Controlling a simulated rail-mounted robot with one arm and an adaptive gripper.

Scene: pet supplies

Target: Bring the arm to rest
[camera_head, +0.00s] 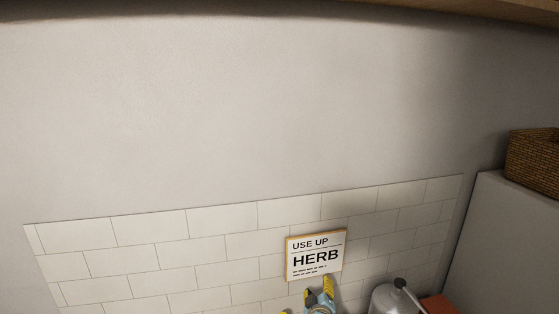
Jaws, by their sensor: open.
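A small yellow and light-blue thing (319,303) shows at the bottom edge, just below the sign. It is mostly cut off, and I cannot tell what it is. The counter below is out of view.
A sign reading "USE UP HERB" (316,262) is at the white tiled wall (150,257). A wicker basket (535,157) sits on a grey cabinet (510,240). A wooden edge (480,10) runs overhead.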

